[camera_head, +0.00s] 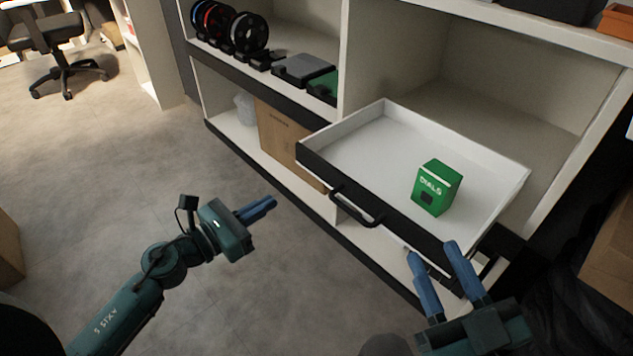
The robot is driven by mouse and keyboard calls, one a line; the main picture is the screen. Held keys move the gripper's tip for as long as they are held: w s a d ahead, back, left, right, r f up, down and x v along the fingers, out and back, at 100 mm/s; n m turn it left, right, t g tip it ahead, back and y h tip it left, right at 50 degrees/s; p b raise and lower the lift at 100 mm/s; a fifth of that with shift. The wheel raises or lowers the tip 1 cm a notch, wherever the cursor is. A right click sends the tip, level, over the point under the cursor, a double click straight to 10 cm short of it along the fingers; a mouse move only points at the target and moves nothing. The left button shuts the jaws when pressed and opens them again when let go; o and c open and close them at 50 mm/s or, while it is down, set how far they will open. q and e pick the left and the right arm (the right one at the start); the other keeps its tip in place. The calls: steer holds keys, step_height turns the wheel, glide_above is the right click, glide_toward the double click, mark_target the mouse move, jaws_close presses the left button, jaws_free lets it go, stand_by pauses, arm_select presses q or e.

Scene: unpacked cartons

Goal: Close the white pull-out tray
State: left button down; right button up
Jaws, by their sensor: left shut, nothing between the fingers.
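The white pull-out tray (362,153) stands pulled out of the shelf unit, with a black front panel and a black bar handle (356,207). A green box marked "DIALS" (436,188) stands upright inside it, toward the right. My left gripper (273,202) is shut and empty, over the floor to the left of the handle and apart from it. My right gripper (431,249) is open with blue fingers spread, close to the right part of the tray's front. I cannot tell whether its fingers touch the panel.
The shelf unit (343,60) holds several spools (249,33), dark flat items and a green item at upper left. A cardboard box (283,140) stands on the lower shelf. A dark pile and carton lie at right.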

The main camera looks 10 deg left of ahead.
mark_target(327, 167)
arm_select(q)
steer(key=x, duration=1.3)
steer(key=shift+w+d, duration=0.2)
steer(key=shift+w, duration=0.05)
arm_select(e)
steer(key=shift+r, duration=0.15)
